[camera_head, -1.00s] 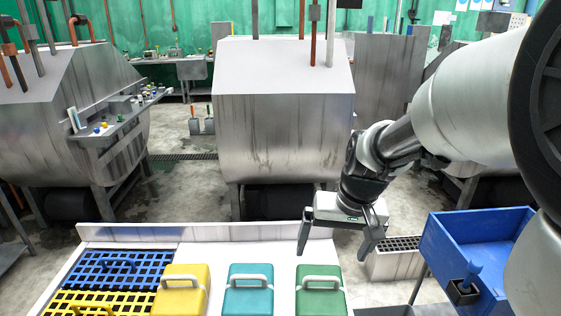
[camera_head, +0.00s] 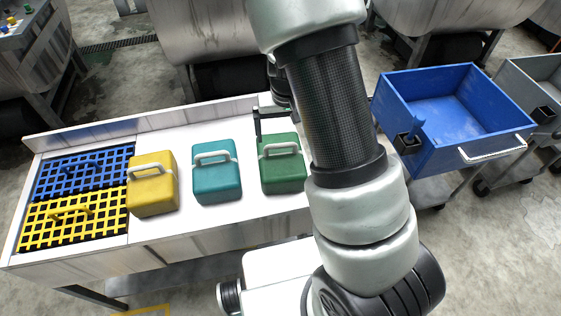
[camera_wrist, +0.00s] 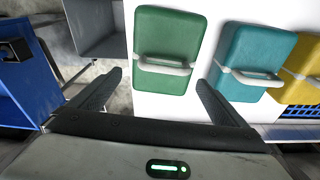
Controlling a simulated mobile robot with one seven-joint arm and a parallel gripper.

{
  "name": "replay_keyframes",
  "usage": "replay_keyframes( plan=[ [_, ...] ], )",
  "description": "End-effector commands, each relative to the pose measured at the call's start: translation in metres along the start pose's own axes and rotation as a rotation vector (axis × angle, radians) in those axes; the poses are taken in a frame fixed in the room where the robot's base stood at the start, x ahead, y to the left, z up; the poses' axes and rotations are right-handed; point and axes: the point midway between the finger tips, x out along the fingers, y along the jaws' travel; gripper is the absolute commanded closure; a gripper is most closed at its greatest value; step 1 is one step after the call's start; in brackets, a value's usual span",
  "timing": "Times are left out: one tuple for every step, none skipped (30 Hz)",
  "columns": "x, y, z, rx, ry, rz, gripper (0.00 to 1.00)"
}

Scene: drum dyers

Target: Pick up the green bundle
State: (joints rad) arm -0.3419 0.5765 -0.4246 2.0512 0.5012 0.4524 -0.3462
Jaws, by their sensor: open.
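The green bundle (camera_head: 283,171) is a soft-edged block with a pale handle, standing on the white table (camera_head: 230,214) at the right end of a row of three. It also shows in the wrist view (camera_wrist: 167,42), with its handle towards my gripper. My gripper (camera_wrist: 158,92) is open and empty there, its two dark fingers spread to either side of the bundle's near end, apart from it. In the head view my arm hides most of the gripper; one dark finger shows just behind the bundle.
A teal bundle (camera_head: 216,176) and a yellow bundle (camera_head: 152,186) stand left of the green one. Blue (camera_head: 84,172) and yellow (camera_head: 70,222) grids lie at the table's left end. A blue cart (camera_head: 462,147) stands to the right. Metal drums (camera_head: 205,40) stand behind the table.

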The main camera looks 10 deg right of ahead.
Motion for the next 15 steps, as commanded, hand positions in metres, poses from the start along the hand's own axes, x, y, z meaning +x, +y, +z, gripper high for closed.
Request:
replay_keyframes(
  plan=[
    [0.005,0.000,0.000,0.000,-0.001,0.000,0.04],
    [0.007,0.000,0.000,0.000,0.000,0.000,0.04],
    [0.008,0.000,0.000,0.000,0.000,0.000,0.04],
    [0.009,-0.001,0.000,0.000,0.000,0.000,0.04],
    [0.011,-0.001,0.001,0.000,0.000,0.000,0.04],
    [0.014,-0.002,0.001,-0.001,-0.001,0.000,0.04],
    [0.018,-0.002,0.002,-0.001,-0.002,0.000,0.04],
    [0.022,-0.003,0.004,-0.001,-0.003,0.000,0.04],
    [0.028,-0.004,0.005,-0.001,-0.003,0.001,0.04],
    [0.033,-0.006,0.006,0.000,-0.004,0.000,0.04],
    [0.037,-0.007,0.007,-0.001,-0.004,0.000,0.04],
    [0.043,-0.008,0.008,0.001,-0.003,0.001,0.04],
    [0.048,-0.007,0.007,0.001,-0.002,0.001,0.04],
    [0.052,-0.007,0.007,0.001,-0.003,0.001,0.04],
    [0.056,-0.007,0.007,0.001,-0.002,0.000,0.04]
  ],
)
